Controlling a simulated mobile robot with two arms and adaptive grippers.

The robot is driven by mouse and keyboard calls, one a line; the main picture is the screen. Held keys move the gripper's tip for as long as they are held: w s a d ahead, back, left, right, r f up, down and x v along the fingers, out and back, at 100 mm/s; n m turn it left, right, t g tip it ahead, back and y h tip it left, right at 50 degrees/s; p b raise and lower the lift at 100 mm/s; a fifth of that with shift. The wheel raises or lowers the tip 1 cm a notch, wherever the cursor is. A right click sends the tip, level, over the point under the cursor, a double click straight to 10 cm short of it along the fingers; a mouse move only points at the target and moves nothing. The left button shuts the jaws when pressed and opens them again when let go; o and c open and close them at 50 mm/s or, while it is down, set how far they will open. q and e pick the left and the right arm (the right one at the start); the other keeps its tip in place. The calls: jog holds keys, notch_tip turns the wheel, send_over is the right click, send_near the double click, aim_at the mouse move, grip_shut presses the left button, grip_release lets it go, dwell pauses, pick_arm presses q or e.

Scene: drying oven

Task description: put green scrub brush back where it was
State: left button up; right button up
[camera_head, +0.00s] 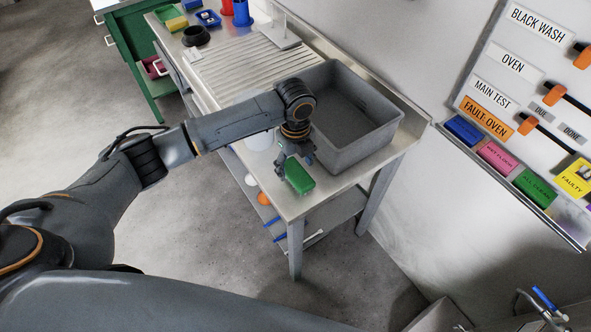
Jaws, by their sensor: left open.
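The green scrub brush (299,177) is on the near end of the metal sink table (330,195), in front of the grey basin (362,148). My left gripper (294,162) is just behind and above the brush, pointing down, with its jaws open. Part of the gripper overlaps the brush's far edge in the view, and I cannot tell whether they touch. My right gripper is not in view.
The basin walls rise right beside the gripper. A ribbed drainboard (250,65) lies beyond it, with a yellow sponge (177,24) and a dark round pot (196,36) farther back. A lower shelf holds small items. A labelled wall board (520,90) hangs at right.

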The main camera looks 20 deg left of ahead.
aim_at(296, 171)
pick_arm(q)
notch_tip(296, 171, up, 9)
jog(key=shift+r+b, duration=0.2)
jog(key=shift+b, duration=0.15)
jog(key=shift+d+f, duration=0.1)
